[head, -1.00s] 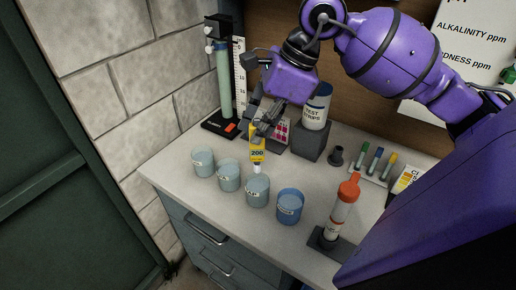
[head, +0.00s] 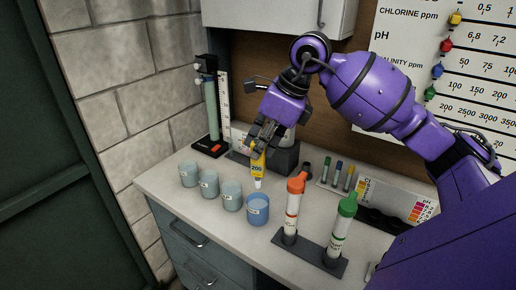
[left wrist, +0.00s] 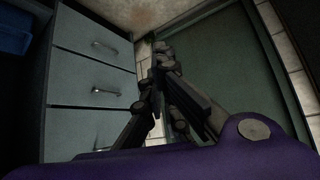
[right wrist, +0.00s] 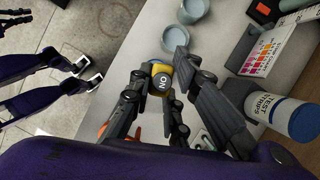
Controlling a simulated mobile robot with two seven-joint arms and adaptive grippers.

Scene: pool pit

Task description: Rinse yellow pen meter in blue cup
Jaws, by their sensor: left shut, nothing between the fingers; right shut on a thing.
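My right gripper (head: 262,140) is shut on the yellow pen meter (head: 258,163), which hangs upright with its pale tip down. The tip appears just above the blue cup (head: 257,212), the rightmost in a row of cups; I cannot tell whether it is inside the rim. In the right wrist view the meter's yellow top (right wrist: 160,68) shows between the fingers of the right gripper (right wrist: 157,80). My left gripper (left wrist: 160,58) is shut and empty, low beside the drawers in the left wrist view.
Several grey cups (head: 209,184) stand left of the blue cup. An orange-capped tube (head: 293,205) and a green-capped tube (head: 341,225) stand close on its right in a dark rack. Behind are a grey block (head: 285,160) and a tall column (head: 212,110).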

